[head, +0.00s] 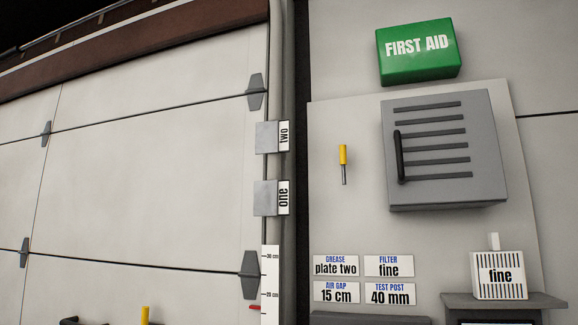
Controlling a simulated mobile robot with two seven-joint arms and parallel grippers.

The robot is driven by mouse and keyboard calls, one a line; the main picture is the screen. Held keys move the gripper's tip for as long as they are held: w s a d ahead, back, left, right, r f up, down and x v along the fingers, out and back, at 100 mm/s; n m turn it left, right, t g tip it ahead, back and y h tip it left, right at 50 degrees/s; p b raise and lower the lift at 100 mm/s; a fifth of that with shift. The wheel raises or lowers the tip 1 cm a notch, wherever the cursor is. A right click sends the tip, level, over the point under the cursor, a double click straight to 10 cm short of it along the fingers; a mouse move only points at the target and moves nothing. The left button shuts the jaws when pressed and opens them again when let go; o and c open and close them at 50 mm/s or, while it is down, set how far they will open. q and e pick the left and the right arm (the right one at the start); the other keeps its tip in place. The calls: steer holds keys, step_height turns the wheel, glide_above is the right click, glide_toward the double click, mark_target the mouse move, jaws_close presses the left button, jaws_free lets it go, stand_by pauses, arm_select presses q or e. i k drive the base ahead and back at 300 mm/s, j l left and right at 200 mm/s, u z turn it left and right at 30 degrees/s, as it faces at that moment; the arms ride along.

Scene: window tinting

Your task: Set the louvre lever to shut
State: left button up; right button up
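A grey louvred box (482,150) with several dark horizontal slats is fixed to the pale wall panel at the right. A black upright handle (400,158) is on its left side. Left of the box, a small lever with a yellow grip (343,155) is on the panel. Its yellow end is up and its thin metal shaft points down. No label shows which of the two is the louvre lever, and no open or shut marks are legible. Neither of my grippers is in view.
A green first aid box (418,51) is above the louvred box. Signs (336,265) and a filter marked "fine" (500,275) on a grey shelf (540,301) are below. A sectional door (150,170) fills the left. Plates "two" (267,137) and "one" (267,198) are beside it.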

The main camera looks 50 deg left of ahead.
mark_target(342, 148)
steer(key=u, duration=1.35)
steer(key=i+j, duration=0.1)
steer(key=j, duration=0.35)
steer(key=i+j+z, duration=0.15)
steer(key=j, duration=0.7)
steer(key=i+j+z, duration=0.1)
steer(key=j, duration=0.35)
steer(key=i, duration=0.05)
